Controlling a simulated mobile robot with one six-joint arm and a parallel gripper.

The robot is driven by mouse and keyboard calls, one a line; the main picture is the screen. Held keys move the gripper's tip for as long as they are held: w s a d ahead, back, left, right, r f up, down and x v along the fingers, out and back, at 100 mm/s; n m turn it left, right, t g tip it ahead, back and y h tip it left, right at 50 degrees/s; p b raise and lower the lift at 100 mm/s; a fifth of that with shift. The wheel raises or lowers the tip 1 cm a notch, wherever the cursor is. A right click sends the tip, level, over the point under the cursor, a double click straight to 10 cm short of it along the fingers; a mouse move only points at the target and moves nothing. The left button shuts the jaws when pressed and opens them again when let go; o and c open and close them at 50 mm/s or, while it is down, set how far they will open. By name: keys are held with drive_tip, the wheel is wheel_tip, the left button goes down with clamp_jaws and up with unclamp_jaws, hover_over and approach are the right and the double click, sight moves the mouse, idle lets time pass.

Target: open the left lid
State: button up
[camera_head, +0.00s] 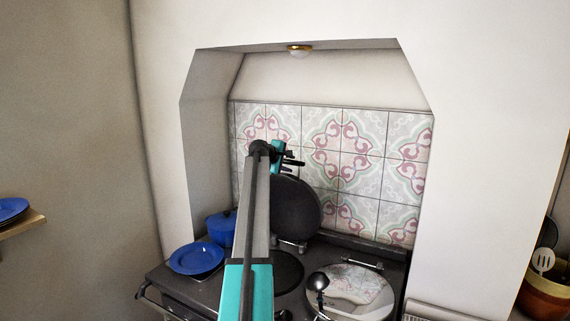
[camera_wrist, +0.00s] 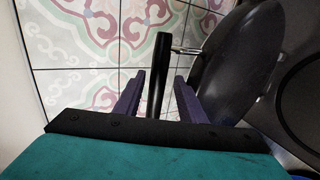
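The left lid (camera_head: 296,210) stands raised on its hinge at the back of the stove, its dark round underside facing forward. The dark hotplate (camera_head: 287,272) below it is uncovered, partly hidden by my arm. In the wrist view the lid (camera_wrist: 238,62) is at the right, with its dark bar handle (camera_wrist: 158,70) upright between my fingers. In the wrist view my gripper (camera_wrist: 158,98) is open around the handle, with narrow gaps showing on both sides.
The right lid (camera_head: 345,291) lies closed on the stove. A blue plate (camera_head: 196,258) and a blue pot (camera_head: 221,228) are on the stove's left side. The tiled wall (camera_head: 340,150) is close behind. The alcove's side walls bound the space left and right.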

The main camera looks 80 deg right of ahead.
drive_tip(key=shift+w, duration=0.6)
drive_tip(key=shift+a, duration=0.15)
drive_tip(key=shift+w+a+r, duration=0.1)
drive_tip(key=shift+a, duration=0.05)
drive_tip(key=b+v, duration=0.5)
drive_tip(key=v, duration=0.8)
drive_tip(key=shift+a+r, duration=0.1)
